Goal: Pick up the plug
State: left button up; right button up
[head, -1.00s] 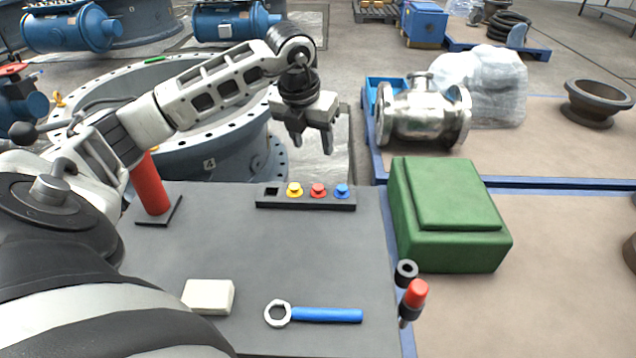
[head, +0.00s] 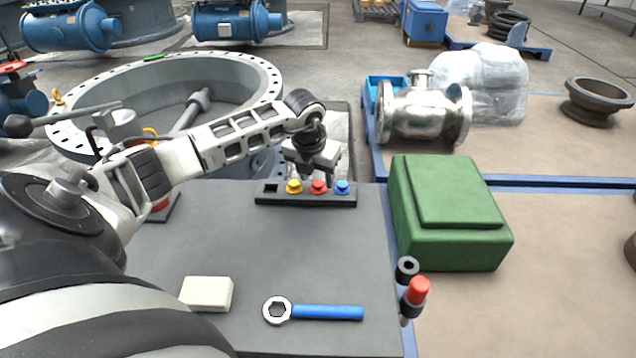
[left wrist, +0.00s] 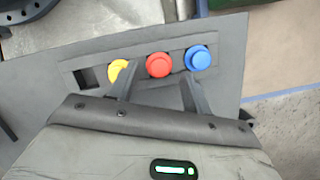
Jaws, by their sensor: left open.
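A black rack (head: 270,199) lies on the grey table with a yellow plug (head: 293,187), a red plug (head: 318,187) and a blue plug (head: 342,187) in a row. Its leftmost square slot is empty. My left gripper (head: 319,182) is open at the rack, fingers pointing down around the red plug. In the left wrist view the red plug (left wrist: 158,65) shows ahead between the two fingers. One finger partly covers the yellow plug (left wrist: 118,70), and the other is below the blue plug (left wrist: 198,58). I cannot tell whether the fingers touch any plug. My right gripper is not in view.
A wrench with a blue handle (head: 328,312) and a white block (head: 206,294) lie on the grey table (head: 230,240). A green box (head: 452,215) stands right of the table. A red cylinder (head: 160,205) is partly hidden behind my left arm. The table's middle is clear.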

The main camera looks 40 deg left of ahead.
pick_arm(q)
jog(key=shift+x, duration=1.05)
jog(key=shift+c, duration=0.2)
grip_shut()
